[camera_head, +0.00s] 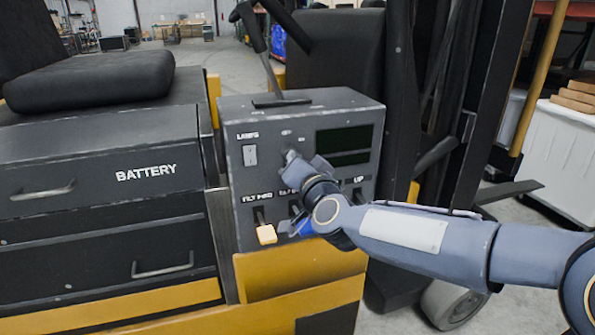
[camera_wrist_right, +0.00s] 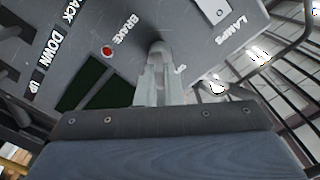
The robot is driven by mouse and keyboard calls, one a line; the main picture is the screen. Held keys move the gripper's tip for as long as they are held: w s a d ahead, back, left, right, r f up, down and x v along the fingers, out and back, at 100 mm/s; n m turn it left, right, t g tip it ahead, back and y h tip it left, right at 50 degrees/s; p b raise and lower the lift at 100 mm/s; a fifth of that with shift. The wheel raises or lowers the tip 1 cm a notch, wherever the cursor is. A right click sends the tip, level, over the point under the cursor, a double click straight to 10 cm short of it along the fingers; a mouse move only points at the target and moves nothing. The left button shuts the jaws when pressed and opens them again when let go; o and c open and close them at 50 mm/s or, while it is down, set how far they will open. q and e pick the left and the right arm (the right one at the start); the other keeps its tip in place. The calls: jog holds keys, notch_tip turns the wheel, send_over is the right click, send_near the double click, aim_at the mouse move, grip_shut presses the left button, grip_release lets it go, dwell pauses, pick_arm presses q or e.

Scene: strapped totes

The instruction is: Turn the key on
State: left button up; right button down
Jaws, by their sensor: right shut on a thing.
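The grey control panel (camera_head: 235,175) of a forklift faces me, left of the middle in the head view. My right gripper (camera_head: 293,160) reaches in from the right and its tips are at the key spot, below the small marks on the panel's upper part. In the right wrist view the gripper (camera_wrist_right: 155,80) is shut on the key (camera_wrist_right: 161,50), a grey rounded piece against the panel. The fingers hide most of the key, and I cannot tell its exact turn angle. My left gripper is not in view.
The battery box (camera_head: 100,175) and seat (camera_head: 90,80) are left. The dark mast (camera_head: 480,90) stands right.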

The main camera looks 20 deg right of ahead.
jog(key=shift+m+b, duration=0.95)
jog(key=shift+m, duration=1.05)
jog(key=c, duration=1.6)
grip_release()
jog(key=shift+o, duration=0.2)
jog(key=s, duration=0.7)
jog(key=shift+s+d+p, duration=0.2)
jog(key=shift+s+p, duration=0.15)
jog(key=shift+s, duration=0.05)
